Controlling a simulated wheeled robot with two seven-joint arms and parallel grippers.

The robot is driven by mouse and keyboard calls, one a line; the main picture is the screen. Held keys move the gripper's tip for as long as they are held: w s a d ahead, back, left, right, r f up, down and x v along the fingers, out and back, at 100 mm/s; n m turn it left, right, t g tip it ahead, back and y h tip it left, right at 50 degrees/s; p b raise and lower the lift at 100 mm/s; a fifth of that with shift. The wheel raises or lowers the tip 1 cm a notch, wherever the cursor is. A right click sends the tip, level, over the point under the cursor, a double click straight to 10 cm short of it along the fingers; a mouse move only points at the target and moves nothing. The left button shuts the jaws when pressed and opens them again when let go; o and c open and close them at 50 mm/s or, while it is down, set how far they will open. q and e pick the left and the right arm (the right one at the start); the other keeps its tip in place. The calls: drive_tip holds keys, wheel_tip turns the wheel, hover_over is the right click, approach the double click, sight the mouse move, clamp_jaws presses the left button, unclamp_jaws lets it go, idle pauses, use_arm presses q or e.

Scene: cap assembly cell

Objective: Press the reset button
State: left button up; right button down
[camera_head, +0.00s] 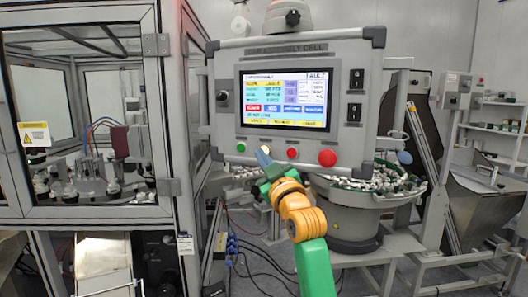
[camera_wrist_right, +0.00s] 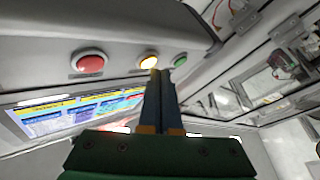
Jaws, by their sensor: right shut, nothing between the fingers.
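The control panel (camera_head: 225,125) has a row of buttons below its screen. A green button (camera_head: 241,147) is at the left, a red button (camera_head: 292,153) farther right and a larger red button (camera_head: 327,158) beyond it. I cannot read which one is labelled reset. My left gripper is out of view.
The panel screen (camera_head: 285,98) shows a fault display. A glazed machine enclosure (camera_head: 163,120) stands at the left. A bowl feeder (camera_head: 345,220) with small parts is below and right of the panel. A metal hopper (camera_head: 475,200) is at the far right.

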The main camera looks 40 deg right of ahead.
drive_tip(key=s+a, duration=0.3)
drive_tip(key=a, duration=0.2)
idle(0.3)
idle(0.5)
